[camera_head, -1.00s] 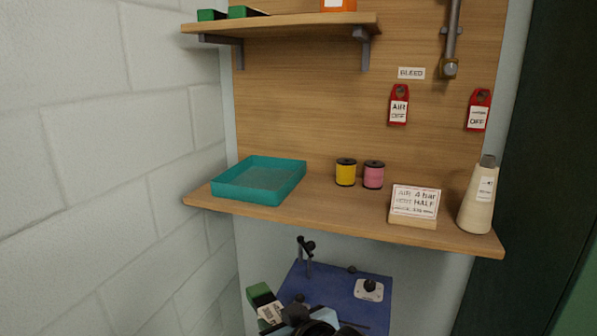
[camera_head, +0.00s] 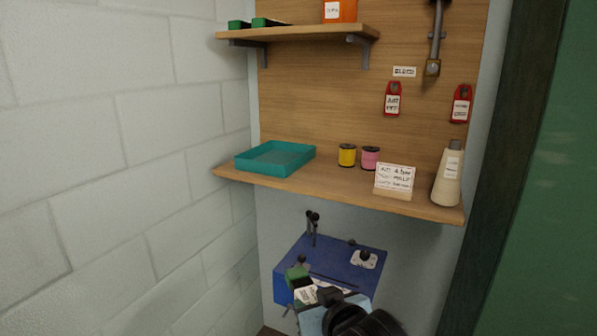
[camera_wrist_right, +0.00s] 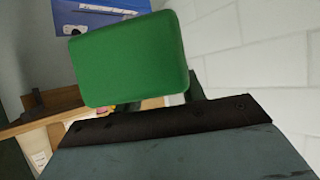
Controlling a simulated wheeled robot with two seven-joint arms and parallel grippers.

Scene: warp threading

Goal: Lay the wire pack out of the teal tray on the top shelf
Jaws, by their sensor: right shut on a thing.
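My right gripper (camera_head: 308,291) is low in the head view, in front of the blue unit, and is shut on a green pack (camera_head: 295,273) with a white label. The pack fills the upper middle of the right wrist view (camera_wrist_right: 130,58), held between the jaws. The teal tray (camera_head: 252,165) stands on the lower shelf at its left end and looks empty. The top shelf (camera_head: 310,32) is above it, with green packs (camera_head: 268,22) at its left and an orange box (camera_head: 347,10) to the right. My left gripper is not in view.
The lower shelf (camera_head: 330,187) also carries a yellow spool (camera_head: 347,155), a pink spool (camera_head: 370,158), a sign card (camera_head: 395,180) and a cream cone bottle (camera_head: 448,178). A blue unit (camera_head: 335,262) stands below. Bare top shelf shows between the green packs and orange box.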

